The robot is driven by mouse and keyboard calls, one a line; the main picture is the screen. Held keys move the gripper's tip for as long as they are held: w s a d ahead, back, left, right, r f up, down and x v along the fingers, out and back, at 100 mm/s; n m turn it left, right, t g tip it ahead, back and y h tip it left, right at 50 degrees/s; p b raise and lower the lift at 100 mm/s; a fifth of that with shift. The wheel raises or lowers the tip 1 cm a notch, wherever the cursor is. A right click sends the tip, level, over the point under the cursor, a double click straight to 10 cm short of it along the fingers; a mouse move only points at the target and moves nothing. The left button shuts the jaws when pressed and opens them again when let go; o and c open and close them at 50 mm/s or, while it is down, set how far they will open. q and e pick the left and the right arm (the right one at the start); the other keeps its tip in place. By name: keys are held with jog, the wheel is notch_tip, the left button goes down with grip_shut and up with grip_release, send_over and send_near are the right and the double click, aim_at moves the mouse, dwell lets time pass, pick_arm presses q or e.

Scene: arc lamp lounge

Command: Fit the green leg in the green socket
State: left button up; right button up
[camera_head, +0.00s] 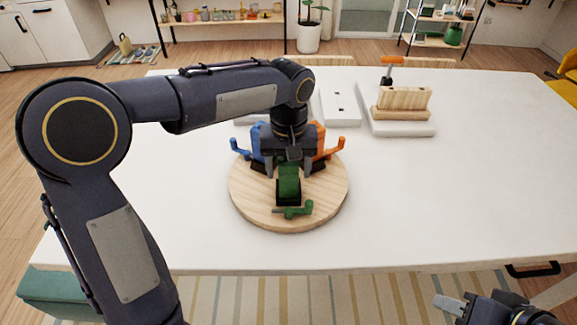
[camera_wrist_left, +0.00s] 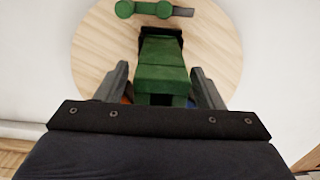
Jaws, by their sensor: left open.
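The green leg (camera_head: 289,180) is at the front of the round wooden board, its lower end at the black green-lever socket (camera_head: 288,199). My left gripper (camera_head: 289,168) is open above the board, its fingers on either side of the leg. In the left wrist view, the leg (camera_wrist_left: 162,70) is between the two spread fingers (camera_wrist_left: 161,85), with visible gaps at both sides. The black socket edge (camera_wrist_left: 161,31) shows around its far end; how deep the leg sits is hidden. A green lever (camera_head: 295,210) lies in front. My right gripper (camera_head: 455,303) is low at right, partly cut off.
The round board (camera_head: 245,195) also carries a blue lever fixture (camera_head: 255,143) and an orange one (camera_head: 320,148), close beside my left gripper. White trays stand behind, one with a wooden piece (camera_head: 402,99) and an orange-handled tool (camera_head: 390,66). The right tabletop is clear.

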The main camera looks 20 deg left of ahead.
pick_arm(q)
notch_tip(320, 180, up, 12)
jog(key=shift+r+p, duration=0.15)
jog(key=shift+p, duration=0.25)
jog(key=s+a+f+m+t+h, duration=0.1)
jog(key=s+a+f, duration=0.1)
jog(key=s+a, duration=0.35)
jog(key=s+a+f+t+h, duration=0.2)
jog(key=s+a, duration=0.1)
jog(key=s, duration=0.5)
jog(key=s+d+f+t, duration=0.1)
jog(key=s+f+t, duration=0.1)
jog(key=s+f, duration=0.6)
jog(key=shift+s+m+t+h, duration=0.25)
jog(key=shift+m+t+h, duration=0.05)
jog(key=shift+h, duration=0.1)
